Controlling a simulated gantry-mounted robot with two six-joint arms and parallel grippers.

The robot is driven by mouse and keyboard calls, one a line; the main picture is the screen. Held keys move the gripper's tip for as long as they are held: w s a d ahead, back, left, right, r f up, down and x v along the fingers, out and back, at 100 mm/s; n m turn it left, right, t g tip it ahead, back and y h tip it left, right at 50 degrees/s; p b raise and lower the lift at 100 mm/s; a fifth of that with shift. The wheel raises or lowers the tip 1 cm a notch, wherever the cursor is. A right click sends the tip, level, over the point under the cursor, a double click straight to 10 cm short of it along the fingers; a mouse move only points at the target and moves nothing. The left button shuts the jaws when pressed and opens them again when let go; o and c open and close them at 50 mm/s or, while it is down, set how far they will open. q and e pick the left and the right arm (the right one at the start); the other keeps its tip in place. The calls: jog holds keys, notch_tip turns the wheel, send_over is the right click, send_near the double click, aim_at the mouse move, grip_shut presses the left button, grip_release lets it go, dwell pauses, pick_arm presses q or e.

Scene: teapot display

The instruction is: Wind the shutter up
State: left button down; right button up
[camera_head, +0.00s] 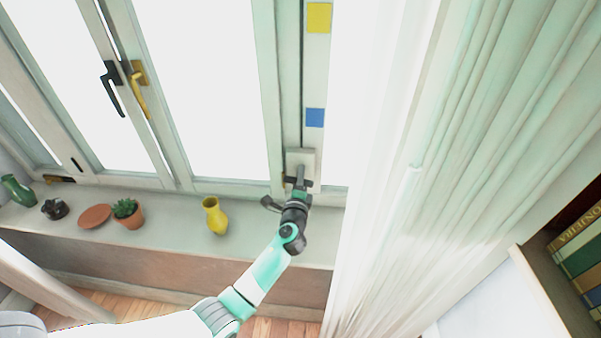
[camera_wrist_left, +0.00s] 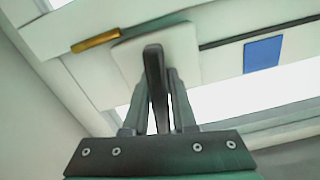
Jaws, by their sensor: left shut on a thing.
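A pale plate (camera_head: 301,157) is mounted low on the window post, and a dark lever stands out from it. In the left wrist view the lever (camera_wrist_left: 154,62) rises from the plate (camera_wrist_left: 184,52) between my two fingers. A blue square (camera_head: 315,117) and a yellow square (camera_head: 319,18) are on the post above the plate. No shutter can be made out across the bright panes. My right gripper is out of view.
The sill (camera_head: 170,212) holds a yellow vase (camera_head: 215,216), a potted plant (camera_head: 128,213), a terracotta saucer (camera_head: 95,216), a dark pot (camera_head: 54,208) and a green vase (camera_head: 17,190). A pale curtain (camera_head: 440,200) hangs right of my arm. A bookshelf stands at far right.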

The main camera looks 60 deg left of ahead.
pick_arm(q)
jog(key=m+p, duration=0.1)
jog(key=m, duration=0.3)
jog(key=shift+m, duration=0.3)
dwell(0.5)
jog(key=c, duration=0.7)
grip_release()
jog(key=shift+c, duration=0.2)
jog(key=shift+s+p, duration=0.1)
jog(key=shift+p, duration=0.2)
jog(key=shift+s+d, duration=0.2)
jog(key=shift+d, duration=0.2)
jog(key=p+v, duration=0.2)
jog(key=v, duration=0.8)
jog(key=shift+s+d+p, duration=0.2)
jog(key=shift+d+p, duration=0.05)
jog(key=shift+p, duration=0.05)
jog(key=shift+f, duration=0.1)
